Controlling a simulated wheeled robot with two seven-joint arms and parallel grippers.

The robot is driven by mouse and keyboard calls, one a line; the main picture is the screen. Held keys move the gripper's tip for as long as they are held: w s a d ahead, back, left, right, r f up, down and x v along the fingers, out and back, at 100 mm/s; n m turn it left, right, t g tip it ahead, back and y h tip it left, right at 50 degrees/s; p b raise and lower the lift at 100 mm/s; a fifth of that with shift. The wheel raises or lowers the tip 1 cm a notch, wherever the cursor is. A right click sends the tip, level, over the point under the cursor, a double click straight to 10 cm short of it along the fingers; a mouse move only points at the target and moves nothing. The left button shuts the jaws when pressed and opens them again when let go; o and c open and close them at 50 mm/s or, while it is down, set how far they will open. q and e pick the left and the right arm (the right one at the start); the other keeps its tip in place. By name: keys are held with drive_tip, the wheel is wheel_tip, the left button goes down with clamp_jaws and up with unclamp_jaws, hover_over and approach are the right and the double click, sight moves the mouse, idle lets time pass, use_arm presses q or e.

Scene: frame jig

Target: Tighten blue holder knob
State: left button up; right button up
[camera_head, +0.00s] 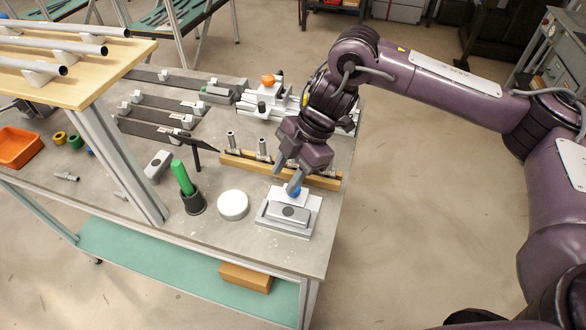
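The blue knob (295,192) sits on a small white and grey holder (285,224) near the front right corner of the table. My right gripper (286,178) points down at the holder from above. Its two fingers are apart, and one fingertip overlaps the blue knob in the picture and partly hides it. I cannot tell whether that finger touches the knob. A dark-topped grey block lies on the front of the holder. My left gripper is not in view.
A wooden rack with metal fittings (238,164) stands just behind the holder. A white round puck (233,205) and a green-handled tool in a dark cup (193,203) are to the left. A fixture with an orange knob (268,80) stands farther back. The table's right edge is close.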

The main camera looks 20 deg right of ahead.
drive_tip(key=d+r+m, duration=0.1)
drive_tip(key=d+r, duration=0.2)
drive_tip(key=d, duration=0.2)
drive_tip(key=shift+g+h, duration=0.3)
drive_tip(key=x, duration=0.2)
drive_tip(key=b+x, duration=0.1)
drive_tip(key=x, duration=0.4)
drive_tip(key=shift+w+f, duration=0.35)
drive_tip(key=shift+w, duration=0.05)
drive_tip(key=c, duration=0.7)
